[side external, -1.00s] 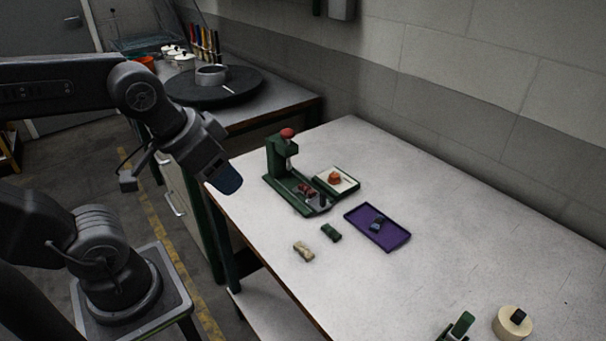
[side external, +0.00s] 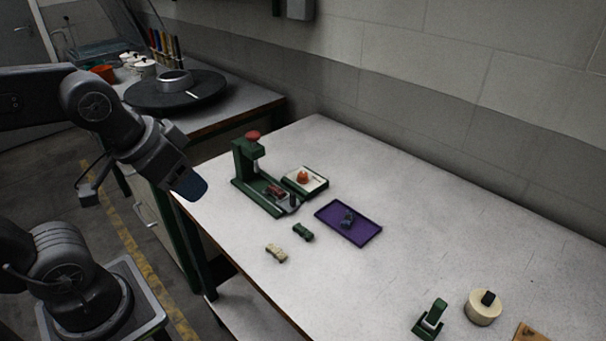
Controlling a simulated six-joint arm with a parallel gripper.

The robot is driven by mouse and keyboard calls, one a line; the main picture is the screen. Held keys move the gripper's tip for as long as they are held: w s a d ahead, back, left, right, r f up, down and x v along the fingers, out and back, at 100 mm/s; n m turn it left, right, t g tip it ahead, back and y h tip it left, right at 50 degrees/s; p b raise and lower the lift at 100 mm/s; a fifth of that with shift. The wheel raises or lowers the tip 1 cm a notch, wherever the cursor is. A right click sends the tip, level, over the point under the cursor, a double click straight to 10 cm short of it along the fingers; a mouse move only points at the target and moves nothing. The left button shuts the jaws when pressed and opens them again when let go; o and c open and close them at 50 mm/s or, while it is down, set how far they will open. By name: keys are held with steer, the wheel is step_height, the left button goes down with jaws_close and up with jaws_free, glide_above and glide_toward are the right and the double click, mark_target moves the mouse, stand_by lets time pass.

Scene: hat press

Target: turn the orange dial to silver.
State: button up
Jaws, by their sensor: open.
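The orange dial (side external: 303,176) sits on a small pale-faced panel with a green edge (side external: 318,184), on the white table beside the green press. Its pointer setting and the panel's marks are too small to read. My gripper (side external: 190,188) is at the left, above the table's left edge, pointing down and to the right. It is open and apart from the dial, with the press between them in the picture. I see nothing between its fingers.
The green press (side external: 243,165) with a red knob holds a red piece. A purple tray (side external: 368,237) carries a dark piece. Green (side external: 303,231) and beige (side external: 276,253) pieces lie in front. A round cream block (side external: 483,308) stands lower right. The table's right middle is clear.

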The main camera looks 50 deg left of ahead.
steer(key=w+a+r+n+g, duration=0.2)
steer(key=w+r+n, duration=0.2)
steer(key=w, duration=0.7)
steer(key=n+g, duration=0.4)
steer(key=n, duration=0.6)
glide_above(303, 174)
step_height(303, 174, down, 14)
steer(key=shift+m, duration=0.3)
step_height(303, 174, down, 13)
steer(key=shift+f, duration=0.15)
steer(key=c, duration=0.9)
